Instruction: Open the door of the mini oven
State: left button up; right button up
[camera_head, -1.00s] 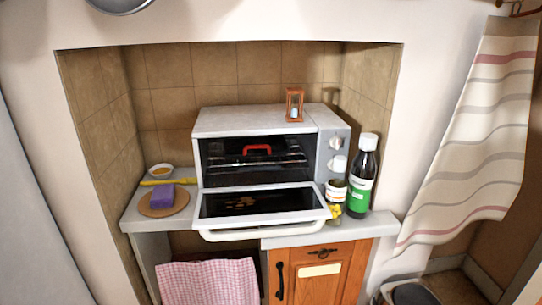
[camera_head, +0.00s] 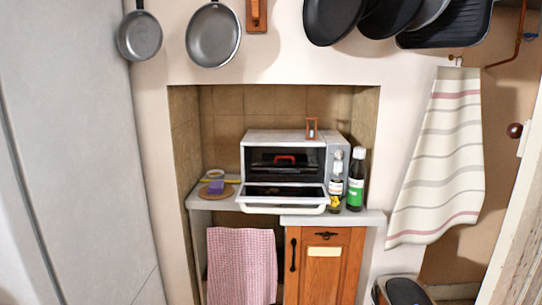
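The mini oven (camera_head: 270,139) is a white box on the counter inside the tiled alcove. Its door (camera_head: 283,190) is hinged down and lies about flat in front of the opening, with its white handle bar (camera_head: 281,209) at the front edge. A red object (camera_head: 285,159) shows inside the dark cavity, above the rack. The control knobs are on the right side of the oven front, partly hidden behind a bottle. Neither of my grippers is in view.
A dark bottle with a green label (camera_head: 356,182) and a smaller bottle (camera_head: 337,174) stand right of the oven. A purple sponge (camera_head: 216,187) lies on a round board to the left. A checked towel (camera_head: 242,265) hangs below, beside a wooden cabinet door (camera_head: 324,265). Pans (camera_head: 213,37) hang above.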

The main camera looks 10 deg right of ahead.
aim_at(272, 192)
jog(key=u, duration=0.6)
jog(key=i, duration=0.65)
jog(key=u, duration=0.35)
